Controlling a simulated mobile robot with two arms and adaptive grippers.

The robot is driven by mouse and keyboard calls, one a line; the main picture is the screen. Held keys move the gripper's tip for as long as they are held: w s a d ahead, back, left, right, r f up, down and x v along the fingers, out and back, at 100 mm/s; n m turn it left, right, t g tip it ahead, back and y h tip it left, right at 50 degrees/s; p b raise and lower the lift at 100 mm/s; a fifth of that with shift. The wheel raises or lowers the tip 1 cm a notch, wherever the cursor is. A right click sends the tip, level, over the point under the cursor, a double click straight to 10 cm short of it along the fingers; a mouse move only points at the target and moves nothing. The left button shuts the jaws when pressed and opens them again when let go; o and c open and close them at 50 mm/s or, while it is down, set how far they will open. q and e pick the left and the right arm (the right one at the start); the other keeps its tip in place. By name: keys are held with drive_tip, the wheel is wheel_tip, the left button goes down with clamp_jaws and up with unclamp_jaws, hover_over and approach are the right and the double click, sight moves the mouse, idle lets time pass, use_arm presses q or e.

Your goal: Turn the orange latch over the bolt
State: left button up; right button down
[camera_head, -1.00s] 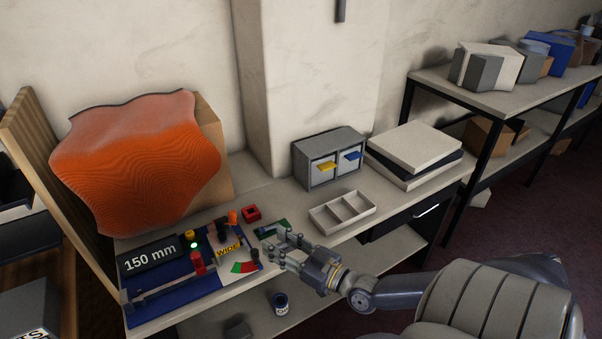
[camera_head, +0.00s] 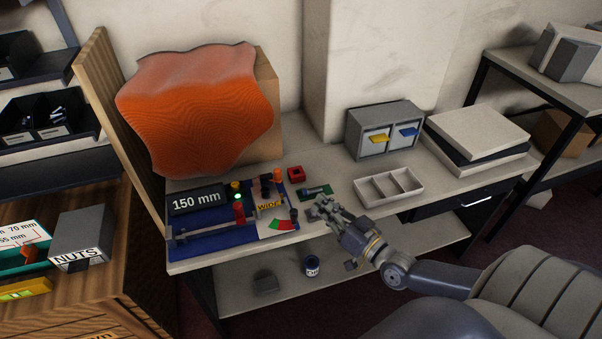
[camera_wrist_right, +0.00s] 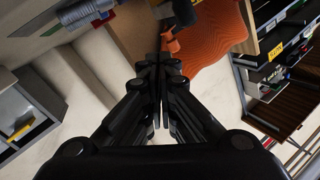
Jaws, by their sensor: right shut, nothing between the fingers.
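A small orange part (camera_head: 277,174), which looks like the latch, stands upright at the back right of the blue fixture board (camera_head: 215,238). In the right wrist view an orange piece (camera_wrist_right: 171,41), likely the same latch, shows just past the fingertips. I cannot make out the bolt for certain. My right gripper (camera_head: 319,208) is beside the board's right end, in front of a small green plate (camera_head: 318,189), apart from the orange part. In the right wrist view its fingers (camera_wrist_right: 160,62) are shut together and empty. My left gripper is not in view.
The board carries a "150 mm" block (camera_head: 197,200) and a red post (camera_head: 239,213). A red square block (camera_head: 296,174) sits behind the green plate. A divided tray (camera_head: 362,194) and a drawer box (camera_head: 350,137) stand right. A large orange wavy sheet (camera_head: 195,110) stands behind.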

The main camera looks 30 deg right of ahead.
drive_tip(key=w+d+m, duration=0.1)
drive_tip(key=m, duration=0.2)
drive_tip(key=w+d+m+b, duration=0.1)
drive_tip(key=w+m, duration=0.1)
drive_tip(key=m, duration=0.2)
drive_tip(key=w+d+r+m+h, duration=0.1)
drive_tip(key=m, duration=0.3)
drive_tip(key=shift+w+d+r, duration=0.1)
drive_tip(key=shift+w+d, duration=0.05)
drive_tip(key=shift+w, duration=0.2)
drive_tip(key=w+m+b, duration=0.1)
drive_tip(key=w+m, duration=0.2)
drive_tip(key=w, duration=0.8)
drive_tip(key=a+p, duration=0.1)
drive_tip(key=s+a, duration=0.1)
drive_tip(key=s+a+p, duration=0.1)
drive_tip(key=a, duration=0.1)
drive_tip(key=shift+r+p, duration=0.25)
drive_tip(key=shift+p, duration=0.1)
drive_tip(key=shift+w, duration=0.1)
drive_tip(key=shift+s+a+m+h+p, duration=0.15)
drive_tip(key=shift+s+m+h+p, duration=0.15)
drive_tip(key=shift+h+p, duration=0.3)
